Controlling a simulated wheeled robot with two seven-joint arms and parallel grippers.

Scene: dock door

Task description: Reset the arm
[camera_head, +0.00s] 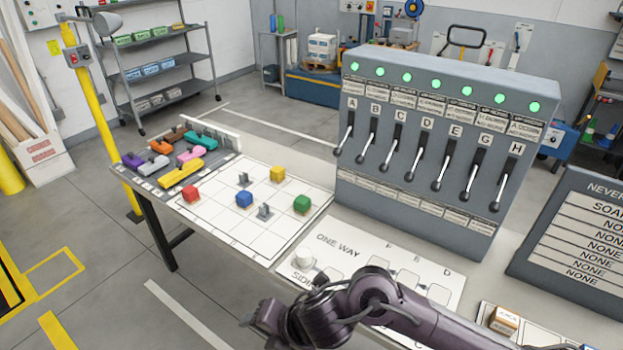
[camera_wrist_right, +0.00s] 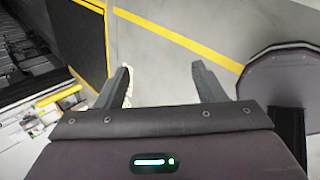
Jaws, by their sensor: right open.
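My right arm (camera_head: 395,315) comes in from the lower right of the head view, dark purple, bent in front of the white ONE WAY board. My right gripper (camera_wrist_right: 163,80) shows in the wrist view with its two grey fingers wide apart and nothing between them. Grey floor with a yellow line lies beyond the fingers. My left arm and gripper are not in view.
A grey lever panel (camera_head: 440,150) with several levers and green lights stands at the table's back. A white grid board (camera_head: 235,235) holds coloured cubes. Coloured toy pieces (camera_head: 180,172) lie at the left. The white ONE WAY board (camera_head: 345,243) has a white knob. A sign board (camera_head: 575,240) stands right. Open floor lies left.

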